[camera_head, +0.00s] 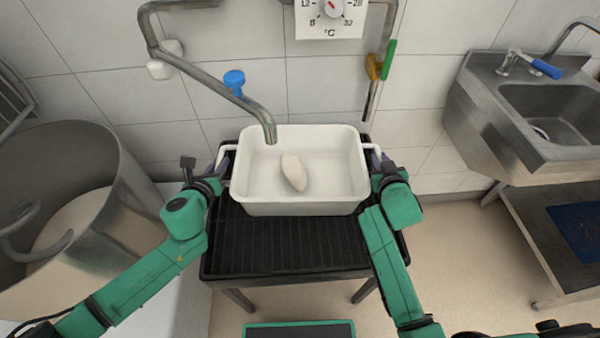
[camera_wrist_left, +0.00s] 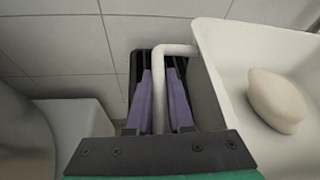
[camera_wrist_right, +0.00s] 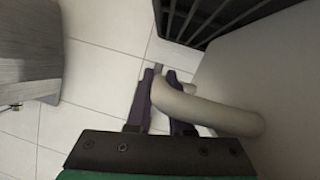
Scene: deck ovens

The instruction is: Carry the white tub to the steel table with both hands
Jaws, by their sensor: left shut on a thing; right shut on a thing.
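The white tub (camera_head: 300,208) is in the middle of the head view, level, on or just above a black slatted stand; I cannot tell which. A pale oval lump (camera_head: 293,171) lies in it, and also shows in the left wrist view (camera_wrist_left: 276,100). My left gripper (camera_head: 226,161) is shut on the tub's left handle (camera_wrist_left: 176,49). My right gripper (camera_head: 376,160) is shut on the right handle (camera_wrist_right: 205,107), with its fingers around the bar. The steel table is not clearly identifiable in these views.
The black slatted stand (camera_head: 285,245) is below the tub. A bent steel tap pipe (camera_head: 215,85) ends just over the tub's back left rim. A large steel bowl (camera_head: 125,190) stands left. A steel sink unit (camera_head: 480,120) stands right, with open floor (camera_head: 465,260) before it.

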